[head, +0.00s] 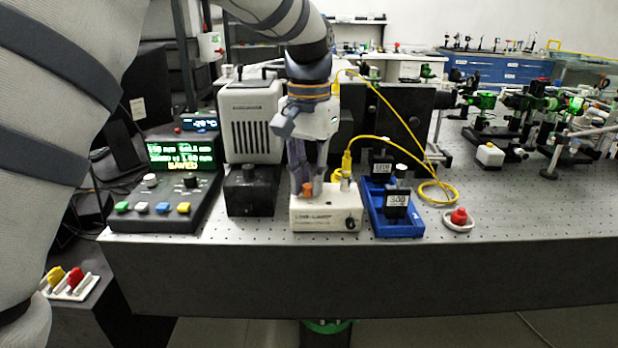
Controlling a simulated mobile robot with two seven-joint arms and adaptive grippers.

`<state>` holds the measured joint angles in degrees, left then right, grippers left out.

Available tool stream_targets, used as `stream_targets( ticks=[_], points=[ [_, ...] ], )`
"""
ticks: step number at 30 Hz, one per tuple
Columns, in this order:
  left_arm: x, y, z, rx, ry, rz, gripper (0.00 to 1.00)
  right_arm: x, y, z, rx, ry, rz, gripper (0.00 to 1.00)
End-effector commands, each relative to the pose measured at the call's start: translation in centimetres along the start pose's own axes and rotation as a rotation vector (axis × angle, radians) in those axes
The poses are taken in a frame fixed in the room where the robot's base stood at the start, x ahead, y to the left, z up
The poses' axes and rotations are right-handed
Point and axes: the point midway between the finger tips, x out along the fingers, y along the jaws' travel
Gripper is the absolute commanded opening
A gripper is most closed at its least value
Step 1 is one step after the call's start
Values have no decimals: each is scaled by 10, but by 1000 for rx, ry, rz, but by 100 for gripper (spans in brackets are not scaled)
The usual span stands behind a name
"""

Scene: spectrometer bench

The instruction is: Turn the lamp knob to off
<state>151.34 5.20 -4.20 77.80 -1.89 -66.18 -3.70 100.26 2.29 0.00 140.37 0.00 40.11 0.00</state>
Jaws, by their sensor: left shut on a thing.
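A small white box (325,216) with a dark printed label, too small to read surely, stands near the bench's front edge. An orange knob-like part (307,189) shows on its top at the left. My left gripper (307,183) comes down from above, and its fingers are shut on this orange part. The fingers partly hide it, so I cannot tell which way it is turned. My right gripper is not in view.
A dark console (165,185) with a green display stands left. A white vented housing (252,120) and black block (250,190) are beside the box. A blue holder (392,224), yellow cable (404,122) and red button (459,216) lie right. The bench's right front (540,205) is clear.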

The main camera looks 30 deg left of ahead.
Motion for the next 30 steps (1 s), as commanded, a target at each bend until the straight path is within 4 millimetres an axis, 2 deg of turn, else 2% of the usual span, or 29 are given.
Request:
stream_targets(
  ticks=[12, 30],
  points=[
    [-1, -1, -1, -221, 4, -2, 0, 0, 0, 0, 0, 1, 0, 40],
    [-1, -1, 0, -271, 4, -1, 0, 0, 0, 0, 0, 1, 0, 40]
  ],
)
